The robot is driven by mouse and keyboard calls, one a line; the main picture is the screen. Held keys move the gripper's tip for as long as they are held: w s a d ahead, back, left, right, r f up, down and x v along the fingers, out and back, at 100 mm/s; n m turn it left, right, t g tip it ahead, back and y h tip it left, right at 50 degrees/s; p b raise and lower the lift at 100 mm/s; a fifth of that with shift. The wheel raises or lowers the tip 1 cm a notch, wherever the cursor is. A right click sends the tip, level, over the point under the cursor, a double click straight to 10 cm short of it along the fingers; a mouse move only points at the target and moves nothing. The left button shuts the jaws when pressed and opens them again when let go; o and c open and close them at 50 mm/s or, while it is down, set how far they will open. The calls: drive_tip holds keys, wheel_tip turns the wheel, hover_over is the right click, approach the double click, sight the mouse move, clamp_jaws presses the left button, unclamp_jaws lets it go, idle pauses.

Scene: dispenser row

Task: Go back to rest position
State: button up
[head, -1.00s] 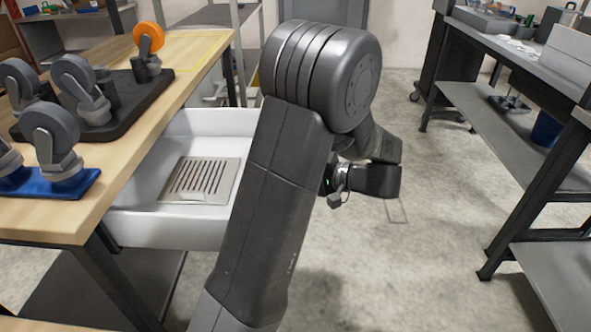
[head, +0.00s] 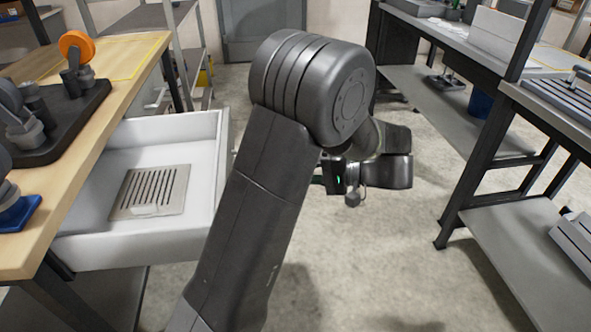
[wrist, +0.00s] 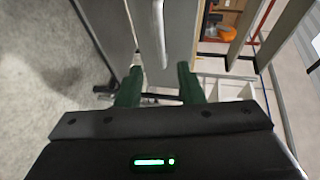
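My gripper (wrist: 160,82) shows in the wrist view with its two dark green fingers well apart. Nothing is held between them. In the head view my arm stands upright in the middle and bends at the top. My gripper's dark body with a small green light (head: 337,179) is just right of my upper arm link, and its fingertips are hidden there. It hangs over the open floor, right of the white open drawer or tray (head: 175,126).
A wooden bench (head: 130,58) on the left carries an orange-wheeled caster (head: 77,46) and grey casters. A slotted metal plate (head: 160,180) lies in the white drawer. Dark workbenches (head: 485,75) stand on the right. The concrete floor (head: 400,275) between is clear.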

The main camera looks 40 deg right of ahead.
drive_tip(key=b+x, duration=0.1)
drive_tip(key=x, duration=1.3)
drive_tip(key=shift+a+b, duration=0.1)
drive_tip(key=shift+b, duration=0.2)
